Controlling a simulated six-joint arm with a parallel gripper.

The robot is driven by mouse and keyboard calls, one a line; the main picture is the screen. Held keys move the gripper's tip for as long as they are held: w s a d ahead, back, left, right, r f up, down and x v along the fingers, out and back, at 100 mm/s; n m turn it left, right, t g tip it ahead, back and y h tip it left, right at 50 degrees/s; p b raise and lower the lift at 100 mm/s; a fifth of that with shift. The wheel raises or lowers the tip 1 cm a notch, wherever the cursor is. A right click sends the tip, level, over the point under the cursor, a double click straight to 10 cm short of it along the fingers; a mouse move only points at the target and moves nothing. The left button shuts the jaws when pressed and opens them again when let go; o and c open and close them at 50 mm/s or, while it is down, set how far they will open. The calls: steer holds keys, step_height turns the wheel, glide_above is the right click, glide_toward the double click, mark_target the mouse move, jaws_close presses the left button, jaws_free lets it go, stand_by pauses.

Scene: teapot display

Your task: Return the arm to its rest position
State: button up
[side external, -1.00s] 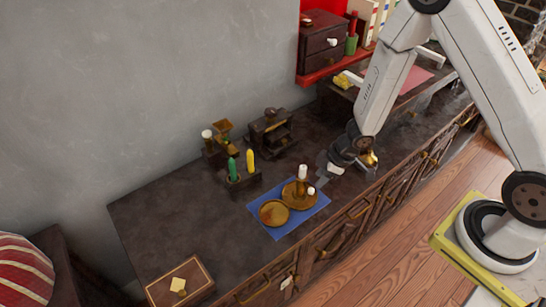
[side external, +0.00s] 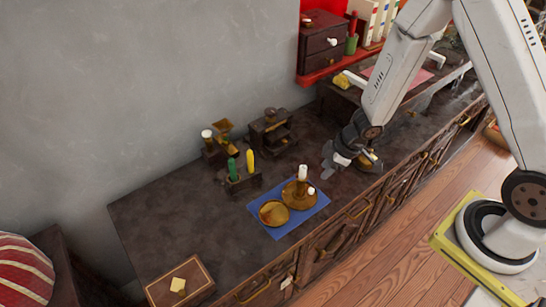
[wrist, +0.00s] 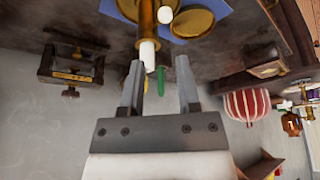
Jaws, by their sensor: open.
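A round brass plate (side external: 273,213) lies on the mat to the holder's left.
A stand with green and yellow candles (side external: 240,178) is behind the mat. A dark wooden box (side external: 271,132) and a brass-topped grinder (side external: 217,138) stand near the wall. A framed box (side external: 180,285) lies at the front left. The counter's left part (side external: 160,220) is clear.

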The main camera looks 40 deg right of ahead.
steer(key=s+d+r+m+h, duration=0.2)
steer(key=d+r+m+h, duration=0.15)
steer(key=r, duration=0.65)
steer(key=s+a+r+m, duration=0.2)
steer(key=s+r+m, duration=0.3)
steer(key=s, duration=0.2)
steer(key=shift+a+r+g+y, duration=0.15)
steer(key=shift+a+g+y, duration=0.05)
steer(key=shift+g+y, duration=0.2)
stand_by(0.8)
